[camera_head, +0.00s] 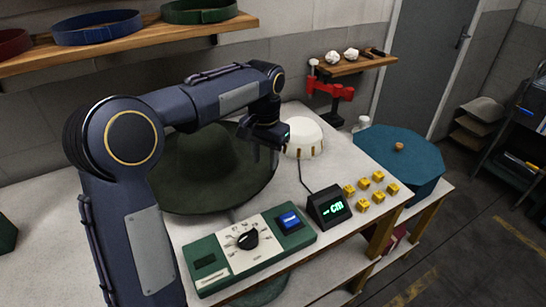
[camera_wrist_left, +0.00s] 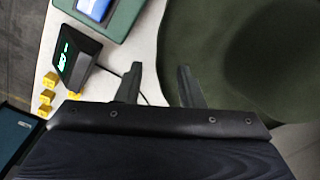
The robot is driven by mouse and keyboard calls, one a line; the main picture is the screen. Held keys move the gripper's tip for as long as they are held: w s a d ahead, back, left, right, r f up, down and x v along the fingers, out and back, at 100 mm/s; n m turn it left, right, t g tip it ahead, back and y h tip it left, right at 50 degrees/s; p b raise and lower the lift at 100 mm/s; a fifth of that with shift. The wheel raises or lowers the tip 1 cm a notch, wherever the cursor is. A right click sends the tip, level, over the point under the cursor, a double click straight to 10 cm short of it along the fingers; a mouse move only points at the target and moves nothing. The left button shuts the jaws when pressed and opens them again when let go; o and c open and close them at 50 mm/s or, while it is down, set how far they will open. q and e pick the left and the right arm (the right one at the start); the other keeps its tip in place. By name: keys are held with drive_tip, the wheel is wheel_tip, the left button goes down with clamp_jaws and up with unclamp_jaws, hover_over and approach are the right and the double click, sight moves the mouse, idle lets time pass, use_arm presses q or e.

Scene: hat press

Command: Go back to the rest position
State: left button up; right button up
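My left arm reaches in from the left over the white table. My left gripper (camera_head: 266,150) hangs above the table between the dark green hat (camera_head: 205,160) and the black display box (camera_head: 328,207). In the left wrist view, the two fingers of the left gripper (camera_wrist_left: 157,85) stand apart with nothing between them. The brim of the hat (camera_wrist_left: 190,45) is to the right of the fingers there, and a cable runs beneath them. My right gripper does not show in either view.
A green control panel (camera_head: 215,262) with a dial and blue button stands at the front. Several yellow blocks (camera_head: 377,176) lie right of the display. Behind are a white round object (camera_head: 304,135) and a teal octagonal lid (camera_head: 385,150). A wooden shelf (camera_head: 110,48) holds hat bands.

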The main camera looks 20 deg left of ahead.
use_arm(q)
drive_tip(key=shift+s+r, duration=0.1)
drive_tip(key=shift+r, duration=0.15)
drive_tip(key=s+r+n+t+h, duration=0.1)
drive_tip(key=s+r+t+h, duration=0.15)
drive_tip(key=s, duration=0.95)
drive_tip(key=s+d+f+n+t, duration=0.1)
drive_tip(key=s+d+f, duration=0.1)
drive_tip(key=s, duration=0.5)
drive_tip(key=s+d+f+n+t+h, duration=0.1)
drive_tip(key=s+f, duration=0.3)
drive_tip(key=s, duration=0.4)
drive_tip(key=shift+d+n+t, duration=0.3)
drive_tip(key=shift+d+t, duration=0.1)
drive_tip(key=shift+t, duration=0.05)
drive_tip(key=shift+s+h, duration=0.1)
drive_tip(key=shift+h, duration=0.15)
